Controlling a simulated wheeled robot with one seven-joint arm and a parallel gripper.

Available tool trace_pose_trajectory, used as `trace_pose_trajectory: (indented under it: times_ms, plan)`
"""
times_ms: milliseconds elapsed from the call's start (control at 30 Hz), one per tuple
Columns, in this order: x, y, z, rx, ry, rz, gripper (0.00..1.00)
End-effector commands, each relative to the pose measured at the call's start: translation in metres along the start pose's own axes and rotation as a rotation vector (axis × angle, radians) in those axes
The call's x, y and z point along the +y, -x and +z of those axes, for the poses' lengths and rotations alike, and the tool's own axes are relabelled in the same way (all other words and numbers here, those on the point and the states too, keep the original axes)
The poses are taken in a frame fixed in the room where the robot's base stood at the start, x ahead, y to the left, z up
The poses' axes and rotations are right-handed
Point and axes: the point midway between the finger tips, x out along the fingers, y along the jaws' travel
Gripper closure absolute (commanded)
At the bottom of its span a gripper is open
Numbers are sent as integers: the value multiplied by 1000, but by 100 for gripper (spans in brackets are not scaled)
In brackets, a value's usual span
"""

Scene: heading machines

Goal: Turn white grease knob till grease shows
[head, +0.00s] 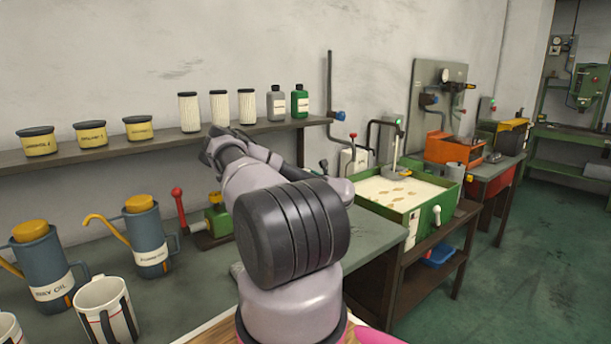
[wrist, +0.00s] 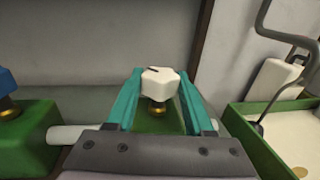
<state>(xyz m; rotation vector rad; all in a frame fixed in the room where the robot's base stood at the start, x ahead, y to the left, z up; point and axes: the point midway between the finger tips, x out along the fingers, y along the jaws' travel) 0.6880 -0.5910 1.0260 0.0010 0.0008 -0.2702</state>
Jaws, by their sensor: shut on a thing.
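The white grease knob (wrist: 160,83) is a faceted knob on a brass stem above a green block (wrist: 158,122), in the middle of the wrist view. My gripper (wrist: 161,76) has its two teal fingers on either side of the knob and is shut on it. A dark line shows on the knob's top. In the head view my own arm hides the gripper and the white knob.
A blue knob (wrist: 7,82) on another green block (wrist: 25,138) stands at the left in the wrist view. A green tray (head: 388,202) of pale liquid is at the right. A red-handled lever (head: 178,205) and oil cans (head: 149,240) stand on the bench at the left.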

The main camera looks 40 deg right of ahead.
Motion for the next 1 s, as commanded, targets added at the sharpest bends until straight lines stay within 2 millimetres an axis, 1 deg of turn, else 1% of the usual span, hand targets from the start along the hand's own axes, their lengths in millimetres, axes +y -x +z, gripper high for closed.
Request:
trace_pose_trajectory:
  times_ms: [33, 1000]
  plan:
    - [-5, 1, 4, -9, -1, 36, 100]
    - [-7, -3, 2, -7, 8, 963, 100]
